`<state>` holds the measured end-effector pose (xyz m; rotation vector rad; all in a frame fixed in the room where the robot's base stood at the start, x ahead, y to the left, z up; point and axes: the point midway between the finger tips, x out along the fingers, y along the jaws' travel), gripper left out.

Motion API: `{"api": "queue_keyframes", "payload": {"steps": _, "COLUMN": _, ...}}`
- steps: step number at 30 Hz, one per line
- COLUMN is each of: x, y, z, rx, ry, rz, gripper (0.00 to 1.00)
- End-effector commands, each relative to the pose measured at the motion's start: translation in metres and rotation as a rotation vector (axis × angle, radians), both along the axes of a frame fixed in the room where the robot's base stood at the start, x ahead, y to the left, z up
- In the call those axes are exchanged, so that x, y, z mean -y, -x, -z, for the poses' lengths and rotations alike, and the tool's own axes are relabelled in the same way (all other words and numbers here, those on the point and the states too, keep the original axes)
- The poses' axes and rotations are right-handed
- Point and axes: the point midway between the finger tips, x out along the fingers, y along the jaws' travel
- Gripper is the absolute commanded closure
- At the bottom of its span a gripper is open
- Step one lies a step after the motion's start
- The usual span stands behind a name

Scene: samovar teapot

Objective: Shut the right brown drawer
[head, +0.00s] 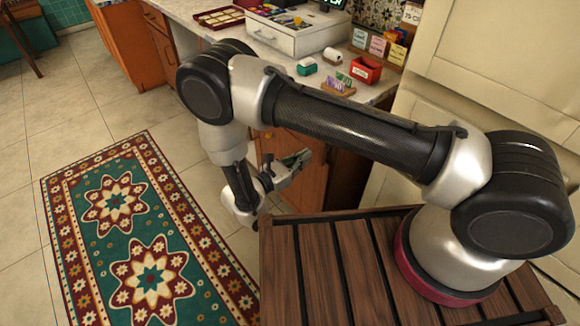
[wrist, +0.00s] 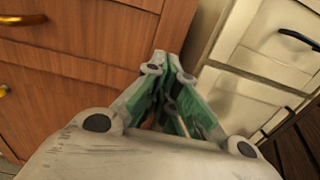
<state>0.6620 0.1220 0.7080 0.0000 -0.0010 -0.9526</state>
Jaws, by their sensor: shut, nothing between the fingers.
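The brown cabinet front (head: 308,187) shows under the counter in the head view, partly hidden by my arm. In the wrist view, a brown drawer front (wrist: 85,40) with a brass handle (wrist: 22,20) fills the upper left. Another brown front (wrist: 50,105) with a brass handle (wrist: 3,91) lies below it. I cannot tell how far any drawer stands out. My gripper (head: 304,156) is shut and empty, its green-sided fingers together. In the wrist view its fingertips (wrist: 174,62) appear by the right edge of the brown fronts; contact cannot be told.
Cream cabinet fronts (wrist: 265,60) with a dark handle (wrist: 299,39) stand right of the brown ones. The counter (head: 225,30) above holds a white drawer box (head: 298,38) and a red bin (head: 366,70). A patterned rug (head: 148,235) lies on the floor at left.

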Motion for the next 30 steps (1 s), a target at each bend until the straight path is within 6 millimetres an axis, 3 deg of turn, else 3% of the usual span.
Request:
{"api": "queue_keyframes", "payload": {"steps": 7, "x": 0.028, "y": -0.02, "z": 0.0, "rx": -0.001, "ry": 0.0, "rz": 0.001, "gripper": 1.0}}
{"api": "queue_keyframes", "payload": {"steps": 22, "x": 0.035, "y": -0.025, "z": 0.0, "rx": -0.001, "ry": 0.0, "rz": 0.001, "gripper": 1.0}}
{"api": "queue_keyframes", "payload": {"steps": 30, "x": 0.069, "y": -0.049, "z": 0.0, "rx": -0.001, "ry": 0.0, "rz": 0.003, "gripper": 1.0}}
